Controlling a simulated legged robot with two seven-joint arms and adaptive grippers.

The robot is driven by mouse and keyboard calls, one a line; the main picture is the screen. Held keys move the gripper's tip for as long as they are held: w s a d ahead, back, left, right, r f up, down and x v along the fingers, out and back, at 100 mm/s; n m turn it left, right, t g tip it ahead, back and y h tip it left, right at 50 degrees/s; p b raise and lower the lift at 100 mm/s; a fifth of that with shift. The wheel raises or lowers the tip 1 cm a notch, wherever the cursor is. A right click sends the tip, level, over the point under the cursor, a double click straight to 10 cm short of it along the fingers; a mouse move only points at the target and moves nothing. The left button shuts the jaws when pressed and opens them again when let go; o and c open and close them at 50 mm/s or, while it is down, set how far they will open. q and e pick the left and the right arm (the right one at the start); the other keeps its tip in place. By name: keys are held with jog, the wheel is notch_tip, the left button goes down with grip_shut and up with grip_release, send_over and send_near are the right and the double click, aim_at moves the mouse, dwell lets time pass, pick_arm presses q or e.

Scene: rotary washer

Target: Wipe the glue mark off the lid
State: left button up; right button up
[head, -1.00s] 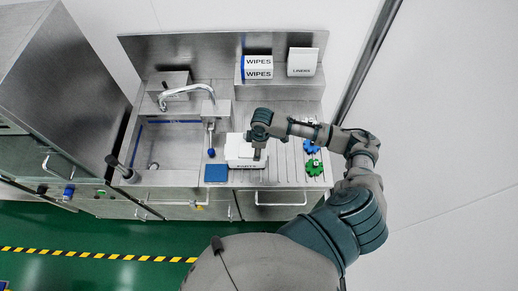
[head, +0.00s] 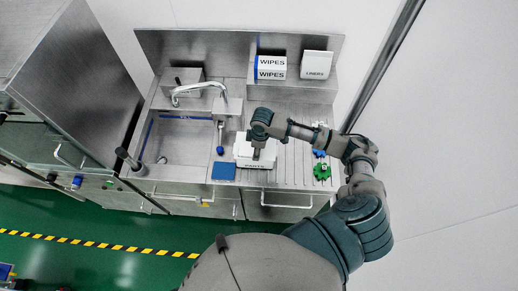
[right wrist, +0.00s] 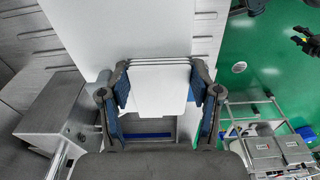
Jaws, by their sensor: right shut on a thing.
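A white box labelled PARTS (head: 242,161) with a white lid (head: 243,146) stands on the steel counter, right of the sink. My right gripper (head: 257,155) points down at the lid from above. In the right wrist view my right gripper (right wrist: 158,92) is shut on a flat white piece (right wrist: 158,88) that looks like a wipe. A broad white surface (right wrist: 150,30) fills the area beyond the fingers there; I cannot tell if it is the lid. I cannot make out a glue mark. My left gripper is not in view.
A blue pad (head: 223,171) lies left of the box at the counter's front edge. Green (head: 322,171) and blue (head: 319,154) gears lie to the right. WIPES boxes (head: 271,68) and a LINERS box (head: 316,65) stand on the back shelf. A faucet (head: 190,90) stands over the sink.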

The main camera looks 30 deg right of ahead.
aim_at(266, 153)
jog(key=shift+w+a+r, duration=0.1)
jog(key=shift+w+a, duration=0.45)
jog(key=shift+a, duration=0.2)
jog(key=shift+s+d+f, duration=0.2)
jog(key=shift+s+d, duration=0.65)
jog(key=shift+d, duration=0.2)
jog(key=shift+s+d, duration=0.1)
jog(key=shift+d, duration=0.05)
jog(key=shift+s+d+r, duration=0.1)
jog(key=shift+s+d, duration=0.55)
jog(key=shift+d, duration=0.5)
jog(key=shift+s+d+r, duration=0.15)
jog(key=shift+s+d, duration=0.5)
jog(key=shift+d, duration=0.3)
